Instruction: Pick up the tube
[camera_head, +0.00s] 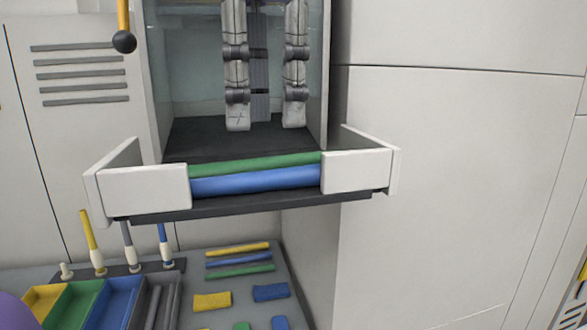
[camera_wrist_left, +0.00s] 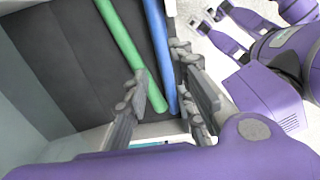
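A green tube (camera_head: 255,163) and a blue tube (camera_head: 255,180) lie side by side across the front of the pulled-out tray (camera_head: 145,190). Both also show in the left wrist view, the green tube (camera_wrist_left: 124,45) and the blue tube (camera_wrist_left: 159,45). My left gripper (camera_wrist_left: 160,65) is open and empty; its grey fingers frame the tubes' lower ends in that view, without visible contact. In the head view only a purple piece of mine shows at the lower left corner. My right gripper (camera_wrist_left: 209,17) has its fingers apart and empty beyond the tray's front.
A cabinet (camera_head: 460,180) surrounds the tray, with two jointed grey posts (camera_head: 237,75) above it. A table below holds thin rods (camera_head: 238,260), small blocks (camera_head: 212,301), coloured bins (camera_head: 85,303) and upright tools (camera_head: 91,240).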

